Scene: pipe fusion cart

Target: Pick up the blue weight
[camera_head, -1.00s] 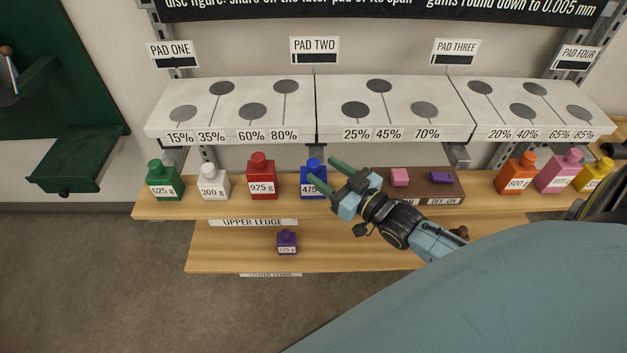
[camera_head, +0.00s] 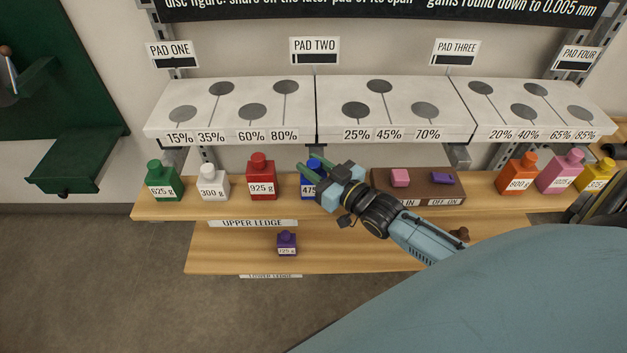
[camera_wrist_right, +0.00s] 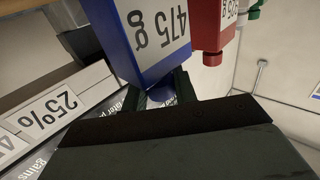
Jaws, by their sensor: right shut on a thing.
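The blue weight (camera_head: 308,190) stands on the upper ledge between the red weight and the brown switch block, partly hidden by my gripper in the head view. Its label starts with 475; the right wrist view shows it as 475 g on the blue weight (camera_wrist_right: 150,45). My right gripper (camera_head: 311,171) reaches in from the right with its green fingers around the top of the blue weight. In the right wrist view the fingers (camera_wrist_right: 165,92) are shut on its neck. I cannot tell whether the weight is lifted off the ledge. My left gripper is not in view.
The red weight (camera_head: 262,178) stands close on the left, then white (camera_head: 213,184) and green (camera_head: 162,181) ones. The brown switch block (camera_head: 418,188) is right of my gripper. The white pad shelf (camera_head: 230,120) is above. A purple weight (camera_head: 287,243) sits on the lower ledge.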

